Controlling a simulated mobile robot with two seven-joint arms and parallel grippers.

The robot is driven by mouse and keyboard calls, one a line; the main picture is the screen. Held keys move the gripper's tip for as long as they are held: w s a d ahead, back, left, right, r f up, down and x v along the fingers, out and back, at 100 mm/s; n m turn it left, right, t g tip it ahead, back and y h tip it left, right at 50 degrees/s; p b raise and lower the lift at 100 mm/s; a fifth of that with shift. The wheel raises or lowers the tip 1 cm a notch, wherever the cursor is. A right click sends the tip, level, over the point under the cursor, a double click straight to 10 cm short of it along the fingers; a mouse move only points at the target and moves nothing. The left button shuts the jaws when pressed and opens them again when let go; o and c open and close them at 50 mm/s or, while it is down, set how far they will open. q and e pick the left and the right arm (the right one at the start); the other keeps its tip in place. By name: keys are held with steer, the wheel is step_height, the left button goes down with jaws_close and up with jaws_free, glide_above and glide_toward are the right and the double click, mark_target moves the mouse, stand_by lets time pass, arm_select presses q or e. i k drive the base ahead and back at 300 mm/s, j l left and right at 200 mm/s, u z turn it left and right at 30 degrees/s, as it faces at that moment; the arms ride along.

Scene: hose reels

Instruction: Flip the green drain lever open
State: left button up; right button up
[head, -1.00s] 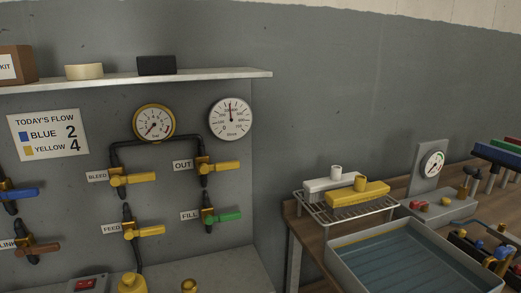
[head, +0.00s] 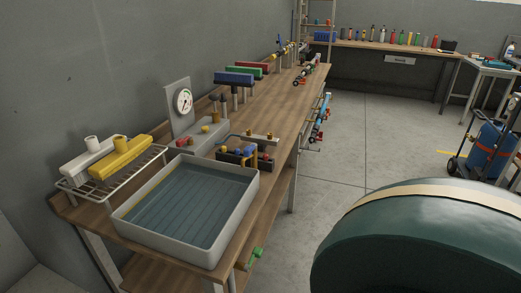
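A small green lever (head: 256,256) shows low at the front of the wooden bench, just below the right front corner of a grey tray (head: 131,222). It is too small to tell whether it is open or shut, and no label can be read on it. The tray has a blue ribbed inside and stands on the near end of the bench. Neither of my grippers is in view.
A large dark green round drum (head: 430,240) with a tan band fills the lower right. A wire rack (head: 70,190) with white and yellow blocks stands left of the tray. The wooden bench (head: 262,112) runs back. Grey floor (head: 345,150) is clear between bench and drum.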

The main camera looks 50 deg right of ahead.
mark_target(257, 252)
steer(key=z, duration=1.4)
